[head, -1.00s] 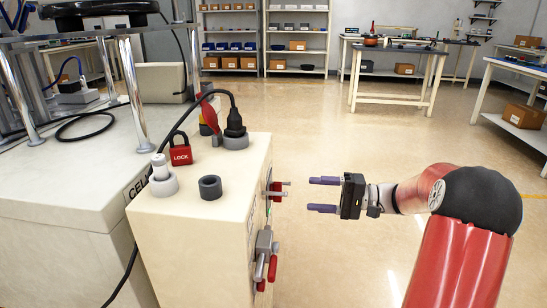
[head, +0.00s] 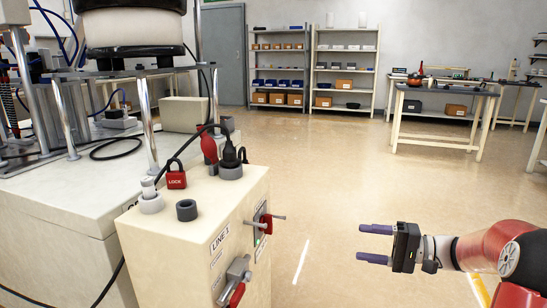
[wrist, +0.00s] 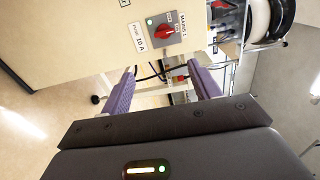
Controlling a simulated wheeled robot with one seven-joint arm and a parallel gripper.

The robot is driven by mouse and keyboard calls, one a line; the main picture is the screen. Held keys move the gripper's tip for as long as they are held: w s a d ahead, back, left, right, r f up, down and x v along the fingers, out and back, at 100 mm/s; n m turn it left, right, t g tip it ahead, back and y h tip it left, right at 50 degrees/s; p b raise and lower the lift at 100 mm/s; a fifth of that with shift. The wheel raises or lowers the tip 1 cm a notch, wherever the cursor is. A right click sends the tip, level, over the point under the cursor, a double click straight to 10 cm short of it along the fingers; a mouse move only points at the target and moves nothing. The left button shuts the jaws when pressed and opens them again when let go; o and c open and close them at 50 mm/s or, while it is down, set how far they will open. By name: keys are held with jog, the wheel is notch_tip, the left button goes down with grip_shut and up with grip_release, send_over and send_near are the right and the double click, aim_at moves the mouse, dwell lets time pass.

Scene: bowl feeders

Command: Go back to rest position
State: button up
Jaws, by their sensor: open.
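My gripper (head: 375,243) is open, its two purple fingers apart with nothing between them. In the head view it is at the lower right, held in the air and pointing left toward the cream control box (head: 185,225), with a clear gap between. The box's side carries a red rotary switch (head: 265,223) and a grey lever with a red handle (head: 237,280). In the wrist view, the fingers (wrist: 162,92) show at both sides, and the red switch (wrist: 164,31) is on its panel beyond them.
A large machine bench (head: 60,195) stands left. Shelves (head: 345,75) and a table (head: 440,92) are at the back. The floor between is open.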

jog(key=s+a+n+g+h, duration=0.2)
jog(key=s+a+g+h, duration=0.2)
jog(key=s+a+h, duration=0.6)
jog(key=s+d+n+t+h+p, duration=0.1)
jog(key=s+t+h, duration=0.3)
jog(key=s, duration=1.2)
jog(key=shift+d+n+h, duration=0.4)
jog(key=shift+d+h, duration=0.15)
jog(key=shift+h, duration=0.85)
jog(key=shift+r, duration=0.1)
